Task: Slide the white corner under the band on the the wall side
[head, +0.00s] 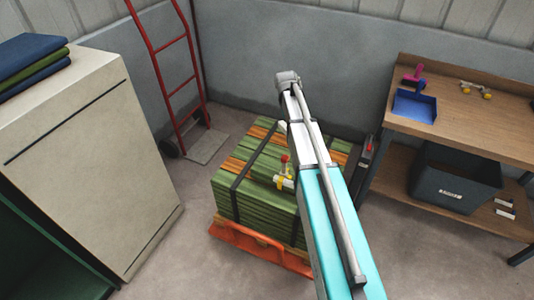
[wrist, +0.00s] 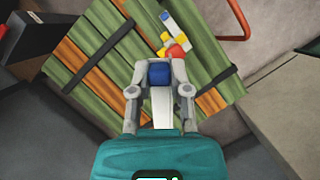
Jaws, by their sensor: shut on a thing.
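In the wrist view my gripper (wrist: 160,76) is shut on a piece with a blue block (wrist: 159,73) at its tip and a white part (wrist: 160,107) between the fingers; I take it for the white corner. It is over the stack of green and orange slats (wrist: 95,45). Two dark bands cross the stack, one to the left (wrist: 100,52) and one to the right (wrist: 216,90); the held piece lies between them in the picture. I cannot tell whether it touches the slats. In the head view my arm hides my gripper and part of the stack (head: 228,192).
Red, yellow and white-blue parts (wrist: 172,46) lie just beyond the fingertips. A beige cabinet (head: 90,160) is left, a red hand truck (head: 180,85) stands at the wall, and a workbench (head: 465,125) is right.

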